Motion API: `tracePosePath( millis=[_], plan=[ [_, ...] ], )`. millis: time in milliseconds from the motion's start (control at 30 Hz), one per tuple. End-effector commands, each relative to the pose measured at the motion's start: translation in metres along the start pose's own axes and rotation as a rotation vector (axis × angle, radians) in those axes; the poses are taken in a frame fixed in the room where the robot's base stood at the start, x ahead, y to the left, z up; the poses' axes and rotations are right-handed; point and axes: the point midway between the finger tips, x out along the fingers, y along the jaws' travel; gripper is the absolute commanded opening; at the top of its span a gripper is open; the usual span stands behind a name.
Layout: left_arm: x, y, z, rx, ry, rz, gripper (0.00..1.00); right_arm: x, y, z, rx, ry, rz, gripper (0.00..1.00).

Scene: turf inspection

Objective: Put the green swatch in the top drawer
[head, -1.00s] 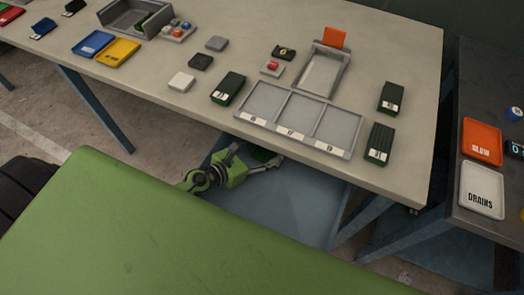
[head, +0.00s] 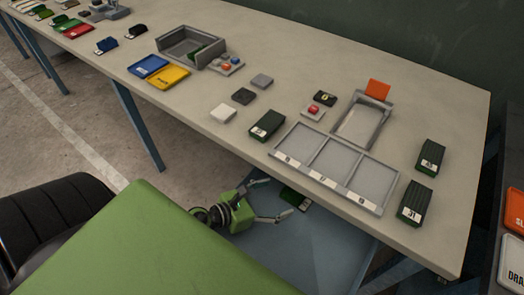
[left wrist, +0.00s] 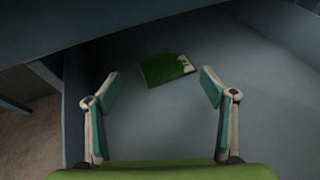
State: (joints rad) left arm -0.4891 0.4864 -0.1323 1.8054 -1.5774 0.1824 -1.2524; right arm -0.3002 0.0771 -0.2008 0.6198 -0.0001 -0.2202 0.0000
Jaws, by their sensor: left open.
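A green swatch (left wrist: 167,68) with a white label lies flat on a blue-grey surface below the table, in the left wrist view. In the head view the swatch (head: 295,197) shows partly, just beyond my left gripper (head: 275,201). My left gripper is open and empty. In the left wrist view its fingers (left wrist: 159,86) stand wide apart, with the swatch ahead, between and beyond the tips, not touched. No drawer can be made out for certain. My right gripper is not in view.
The table edge overhangs the swatch. On the table are a three-part grey tray (head: 351,192), several dark green blocks such as one (head: 267,125) beside it, a grey open box (head: 164,47), and blue (head: 148,66) and yellow (head: 170,77) trays. A black chair (head: 60,215) stands at left.

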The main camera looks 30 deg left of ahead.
Motion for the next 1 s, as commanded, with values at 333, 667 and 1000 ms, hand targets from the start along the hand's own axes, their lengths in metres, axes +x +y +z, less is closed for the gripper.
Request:
tracePosePath(
  millis=[333,667,1000],
  plan=[
    [-0.045,0.0,-0.002,0.0,0.001,-0.001,0.76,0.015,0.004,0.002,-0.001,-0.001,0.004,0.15],
    [-0.053,0.0,0.001,0.001,-0.001,0.0,0.76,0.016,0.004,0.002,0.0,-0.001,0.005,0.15],
    [-0.053,0.0,0.0,0.001,-0.001,0.0,0.76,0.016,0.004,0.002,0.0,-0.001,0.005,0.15]
  ],
)
